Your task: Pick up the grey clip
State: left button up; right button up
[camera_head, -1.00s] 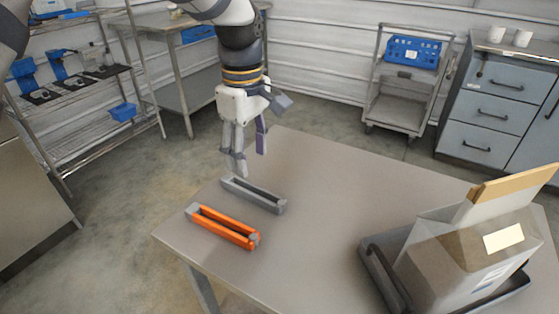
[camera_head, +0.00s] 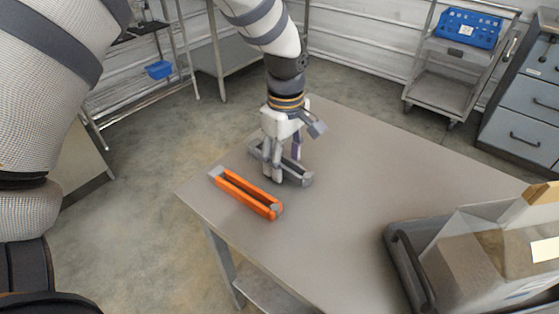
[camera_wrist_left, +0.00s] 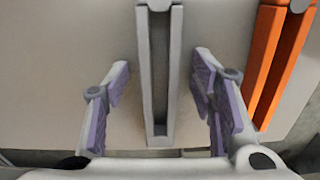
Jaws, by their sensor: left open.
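The grey clip (camera_head: 304,179) lies on the table behind the orange clip. It is long and narrow with a slot along it. My left gripper (camera_head: 279,163) points down over the grey clip and hides its middle in the head view. In the left wrist view, the open fingers of my left gripper (camera_wrist_left: 160,82) stand on either side of the grey clip (camera_wrist_left: 145,70), with a gap on each side. No contact shows. My right gripper is not in view.
The orange clip (camera_head: 243,195) lies close beside the grey one, and also shows right of the fingers in the left wrist view (camera_wrist_left: 263,50). A dark tray (camera_head: 401,262) with a box (camera_head: 478,262) sits at the table's right. The middle of the table (camera_head: 360,180) is clear.

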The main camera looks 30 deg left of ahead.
pick_arm(q)
jog(key=shift+r, duration=0.1)
jog(key=c, duration=1.2)
